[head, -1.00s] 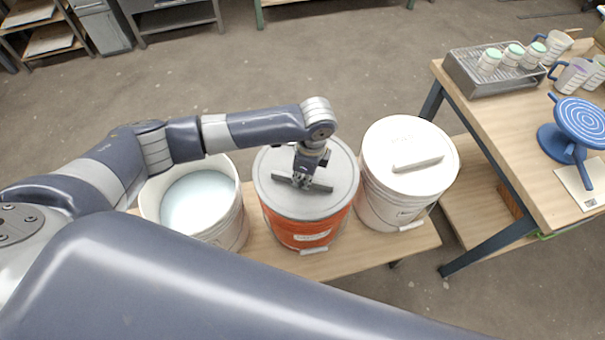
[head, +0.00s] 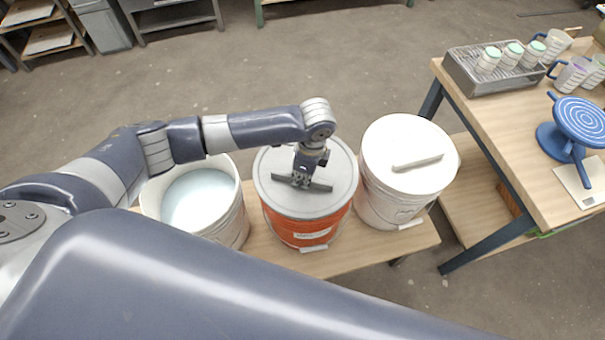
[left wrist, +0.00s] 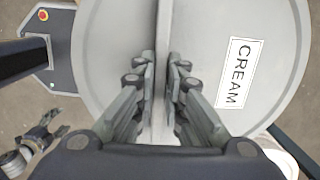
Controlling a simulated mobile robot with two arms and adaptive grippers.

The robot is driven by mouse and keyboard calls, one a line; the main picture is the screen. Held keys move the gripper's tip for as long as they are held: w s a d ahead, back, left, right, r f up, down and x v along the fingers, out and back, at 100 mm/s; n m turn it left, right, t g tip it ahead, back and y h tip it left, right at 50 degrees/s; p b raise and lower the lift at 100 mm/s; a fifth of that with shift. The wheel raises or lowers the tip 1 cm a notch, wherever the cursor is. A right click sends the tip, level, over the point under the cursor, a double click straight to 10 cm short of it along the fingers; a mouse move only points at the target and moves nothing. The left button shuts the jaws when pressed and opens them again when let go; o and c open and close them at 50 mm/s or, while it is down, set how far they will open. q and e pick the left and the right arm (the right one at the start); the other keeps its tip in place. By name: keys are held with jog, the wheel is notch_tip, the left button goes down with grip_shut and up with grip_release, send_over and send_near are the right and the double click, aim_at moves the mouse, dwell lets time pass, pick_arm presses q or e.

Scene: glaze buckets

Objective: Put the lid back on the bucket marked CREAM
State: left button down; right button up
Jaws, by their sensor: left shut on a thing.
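A round grey lid (head: 330,205) with a dark bar handle covers the top of the orange bucket (head: 290,228) in the middle. The lid's label (left wrist: 238,73) reads CREAM in the left wrist view. My left gripper (head: 302,182) is shut on the lid's handle; in the left wrist view its fingers (left wrist: 162,85) are on both sides of the handle. I cannot tell whether the lid rests on the orange bucket or is just above it. The orange bucket's front label is too small to read.
An open white bucket (head: 235,222) with pale contents stands left of the orange one. A white bucket with a white lid (head: 385,150) stands close on its right. All stand on a low wooden bench (head: 345,258). A worktable (head: 515,150) holds a tray and blue stand.

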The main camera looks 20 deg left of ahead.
pick_arm(q)
jog(key=shift+f, duration=0.1)
dwell(0.7)
jog(key=shift+f+p, duration=0.35)
jog(key=shift+f, duration=0.2)
dwell(0.7)
jog(key=shift+f, duration=0.15)
dwell(0.8)
jog(key=c, duration=1.6)
grip_release()
jog(key=o, duration=0.5)
jog(key=shift+p, duration=0.35)
